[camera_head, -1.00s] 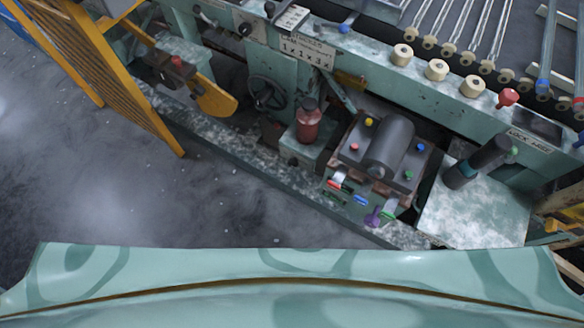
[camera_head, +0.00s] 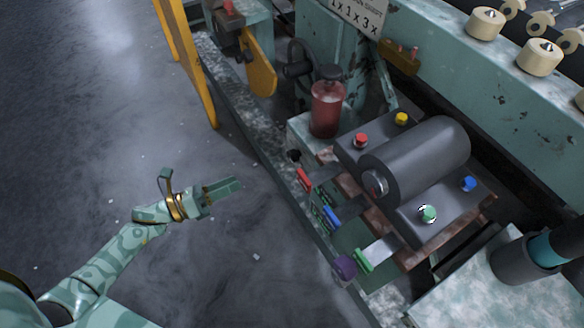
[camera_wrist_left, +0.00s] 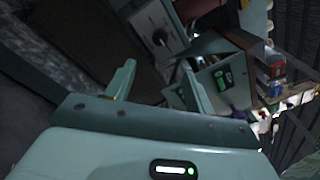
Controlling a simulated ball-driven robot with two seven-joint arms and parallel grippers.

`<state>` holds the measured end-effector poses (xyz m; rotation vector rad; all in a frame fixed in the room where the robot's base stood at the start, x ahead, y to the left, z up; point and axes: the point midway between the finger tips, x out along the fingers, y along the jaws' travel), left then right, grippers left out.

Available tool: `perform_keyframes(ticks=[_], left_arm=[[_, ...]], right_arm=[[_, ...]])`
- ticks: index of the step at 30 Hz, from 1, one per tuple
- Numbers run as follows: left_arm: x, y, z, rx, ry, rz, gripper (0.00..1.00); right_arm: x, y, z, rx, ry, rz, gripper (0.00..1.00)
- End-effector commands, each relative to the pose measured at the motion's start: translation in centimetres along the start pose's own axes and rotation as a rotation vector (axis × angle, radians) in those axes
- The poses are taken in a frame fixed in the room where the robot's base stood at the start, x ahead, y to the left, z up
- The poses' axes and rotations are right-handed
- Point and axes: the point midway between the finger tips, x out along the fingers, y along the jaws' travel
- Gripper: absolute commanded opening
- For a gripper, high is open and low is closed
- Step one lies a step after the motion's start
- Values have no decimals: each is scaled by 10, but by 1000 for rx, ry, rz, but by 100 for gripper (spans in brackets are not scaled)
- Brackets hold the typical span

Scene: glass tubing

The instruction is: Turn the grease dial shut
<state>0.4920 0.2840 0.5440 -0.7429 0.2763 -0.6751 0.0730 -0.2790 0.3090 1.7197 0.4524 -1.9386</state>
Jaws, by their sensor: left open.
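The grease dial (camera_head: 294,156) shows as a small dark knob on the front of the green box under a red bottle (camera_head: 326,108). In the left wrist view the dial (camera_wrist_left: 160,38) is a dark round knob with a light mark, on a pale plate ahead of the fingers. The knob's exact setting is too small to read. My left gripper (camera_head: 229,188) reaches in from the left, a short way left of the box and apart from it. In the left wrist view the gripper (camera_wrist_left: 157,68) has its fingers spread with nothing between them. My right gripper is out of view.
Right of the box, a grey motor-like cylinder (camera_head: 420,160) sits on a base with coloured buttons. Coloured tabs and a purple knob (camera_head: 344,267) stick out in front. A yellow guard (camera_head: 186,60) stands at the back left. The floor around my left arm is clear.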

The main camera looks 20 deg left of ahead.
Motion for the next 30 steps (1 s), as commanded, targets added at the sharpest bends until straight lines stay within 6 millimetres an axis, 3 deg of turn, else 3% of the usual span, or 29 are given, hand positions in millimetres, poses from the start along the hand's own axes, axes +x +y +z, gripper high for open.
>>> perform_keyframes(ticks=[8, 12, 18, 24, 30], left_arm=[[61, 0, -1, -6, -4, -1, 54], [97, 1, -1, -8, -3, 0, 54], [136, 1, -1, -9, -2, 3, 54], [153, 0, 0, -8, -1, 3, 54], [155, 0, 0, -8, -2, 3, 54]], right_arm=[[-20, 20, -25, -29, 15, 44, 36], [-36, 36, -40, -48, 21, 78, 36], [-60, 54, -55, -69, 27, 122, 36], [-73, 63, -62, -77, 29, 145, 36], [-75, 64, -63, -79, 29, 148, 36]])
